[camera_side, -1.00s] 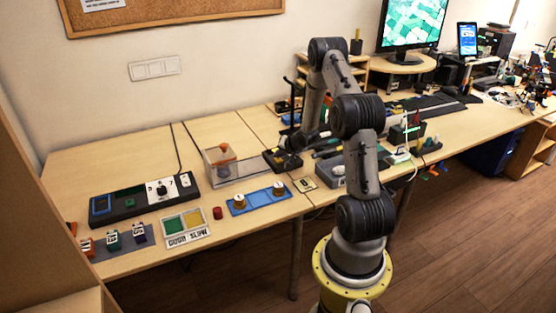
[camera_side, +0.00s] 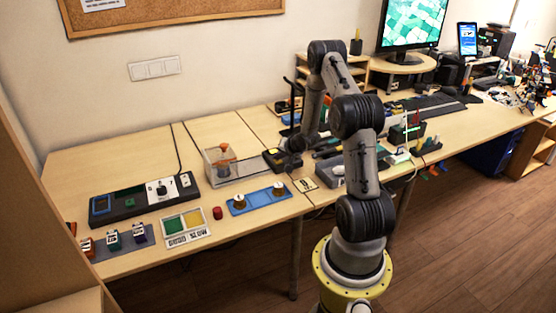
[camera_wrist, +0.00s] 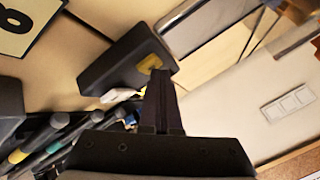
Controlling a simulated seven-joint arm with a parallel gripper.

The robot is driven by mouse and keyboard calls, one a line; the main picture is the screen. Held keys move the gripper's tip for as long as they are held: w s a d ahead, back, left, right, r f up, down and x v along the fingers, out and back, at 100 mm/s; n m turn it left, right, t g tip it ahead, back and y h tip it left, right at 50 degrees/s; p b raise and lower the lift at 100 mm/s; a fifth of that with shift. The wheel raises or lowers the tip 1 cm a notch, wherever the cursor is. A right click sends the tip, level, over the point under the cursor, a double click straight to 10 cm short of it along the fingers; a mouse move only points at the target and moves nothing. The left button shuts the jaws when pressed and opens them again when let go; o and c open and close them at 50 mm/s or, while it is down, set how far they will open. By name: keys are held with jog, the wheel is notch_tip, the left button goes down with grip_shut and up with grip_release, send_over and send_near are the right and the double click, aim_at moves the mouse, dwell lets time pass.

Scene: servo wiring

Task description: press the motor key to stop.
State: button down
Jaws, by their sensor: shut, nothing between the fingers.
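A dark box with a small yellow key (camera_wrist: 150,62) on top is in front of my gripper (camera_wrist: 160,74) in the wrist view; I take it for the motor key. The dark box (camera_wrist: 118,66) also shows in the side view (camera_side: 275,161), right of the clear bin. My fingers are shut and empty. Their tips overlap the edge of the yellow key in the wrist view. I cannot tell whether they touch it or hover just above. In the side view my gripper (camera_side: 286,154) is at the box, and its tips are hard to make out.
A clear bin (camera_side: 228,172) with an orange-topped item stands left of the box. A blue strip (camera_side: 258,199) with two brass knobs lies in front. A dark control panel (camera_side: 145,200) and a green-yellow sorting tray (camera_side: 184,225) are further left. Dark-handled tools (camera_wrist: 48,135) lie close by.

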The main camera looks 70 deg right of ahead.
aim_at(279, 162)
jog(key=shift+r, duration=3.45)
